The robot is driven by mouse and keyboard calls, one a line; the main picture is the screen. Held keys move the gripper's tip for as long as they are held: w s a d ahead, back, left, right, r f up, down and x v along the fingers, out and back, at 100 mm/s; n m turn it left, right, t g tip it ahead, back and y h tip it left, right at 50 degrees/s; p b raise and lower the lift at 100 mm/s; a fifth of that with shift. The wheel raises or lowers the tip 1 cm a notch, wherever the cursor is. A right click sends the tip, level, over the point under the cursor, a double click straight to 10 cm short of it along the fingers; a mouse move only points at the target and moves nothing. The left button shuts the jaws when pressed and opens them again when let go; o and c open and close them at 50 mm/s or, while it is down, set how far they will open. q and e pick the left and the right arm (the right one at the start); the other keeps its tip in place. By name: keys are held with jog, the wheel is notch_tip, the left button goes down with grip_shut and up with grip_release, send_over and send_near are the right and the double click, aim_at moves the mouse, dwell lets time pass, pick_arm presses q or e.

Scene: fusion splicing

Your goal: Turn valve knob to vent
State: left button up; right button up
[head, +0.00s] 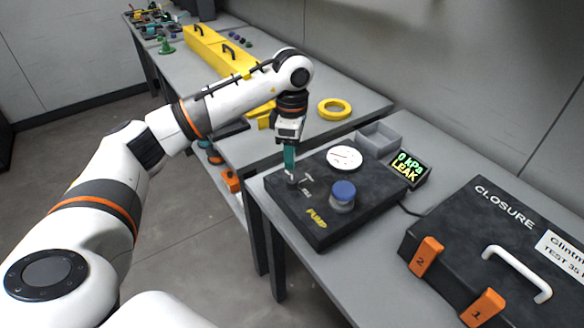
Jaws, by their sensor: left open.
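The black pump box (322,228), marked PUMP, stands on the grey table. Small white valve markings (306,182) are on its top, near the left corner. My left gripper (290,172) points straight down over that corner, its teal fingers open. A small dark knob (291,182) shows at the fingertips and is mostly hidden by them; I cannot tell whether they touch it or which way it points. A blue-topped round knob (343,191) and a white gauge (344,158) are also on the box. My right gripper is not in view.
A display (408,168) reads 0 kPa LEAK beside a grey open tray (378,139). A black CLOSURE case (480,240) with orange latches stands at the right. A yellow ring (335,108) and long yellow case (215,52) lie on the table behind.

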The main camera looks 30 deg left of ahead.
pick_arm(q)
notch_tip(320, 180, up, 4)
jog(key=shift+f, duration=0.1)
dwell(0.6)
